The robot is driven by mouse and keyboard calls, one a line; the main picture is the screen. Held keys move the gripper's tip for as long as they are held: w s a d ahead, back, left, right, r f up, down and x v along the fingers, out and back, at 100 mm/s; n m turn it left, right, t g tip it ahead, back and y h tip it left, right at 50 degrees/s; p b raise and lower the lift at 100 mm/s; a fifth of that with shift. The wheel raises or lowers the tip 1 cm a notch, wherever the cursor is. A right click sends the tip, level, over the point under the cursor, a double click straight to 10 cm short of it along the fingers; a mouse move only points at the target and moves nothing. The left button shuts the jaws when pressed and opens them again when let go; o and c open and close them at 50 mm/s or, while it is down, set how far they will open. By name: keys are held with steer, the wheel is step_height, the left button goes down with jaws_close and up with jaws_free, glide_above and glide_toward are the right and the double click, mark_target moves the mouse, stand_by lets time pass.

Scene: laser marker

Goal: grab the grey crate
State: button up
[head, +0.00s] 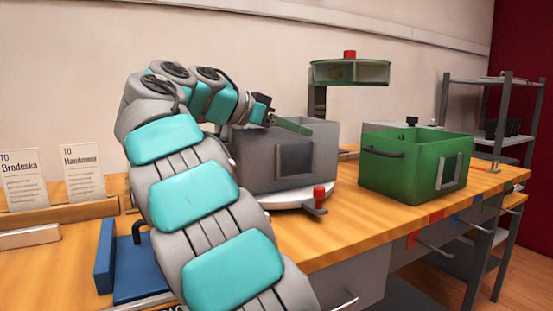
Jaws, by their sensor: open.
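The grey crate (325,155) is an open-topped box with a dark square panel on its front. It sits on a round white plate (290,201) on the wooden bench, right of my arm. My gripper (292,125) is open at the crate's top, with a green finger reaching over the upper left part of the opening. The view does not show whether the finger touches the crate. My arm hides the crate's left side, and its inside is mostly hidden.
A green crate (390,180) stands on the wooden bench (345,232) to the right. A red-topped clamp (319,198) is at the plate's front edge. Behind stands a post with a green head (350,73). A blue bracket (140,265) and two cards (84,172) are left.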

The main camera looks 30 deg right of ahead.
jaws_close()
stand_by(1.3)
